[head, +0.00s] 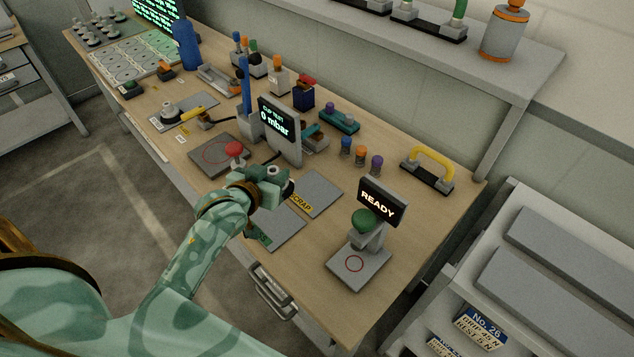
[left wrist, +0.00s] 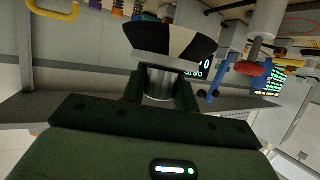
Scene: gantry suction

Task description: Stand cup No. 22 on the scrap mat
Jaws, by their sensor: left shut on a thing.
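My left gripper (head: 272,183) is shut on a suction cup, above the bench's front middle. In the left wrist view the cup (left wrist: 172,42) has a wide black-and-pale flared rim, and its metal stem (left wrist: 158,84) sits between the fingers (left wrist: 158,96). No number is readable on it. The scrap mat (head: 322,190) is a grey plate with a yellow SCRAP label, just right of the gripper. Its left part is partly hidden by the gripper and nothing stands on its visible part. My right gripper is not in view.
A second grey mat (head: 280,228) with a green label lies in front of the scrap mat. A READY display stand (head: 380,201) is to the right. A display reading 0 mbar (head: 279,123) and a red-topped post (head: 233,149) stand behind and left. A yellow handle (head: 430,163) is at the back right.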

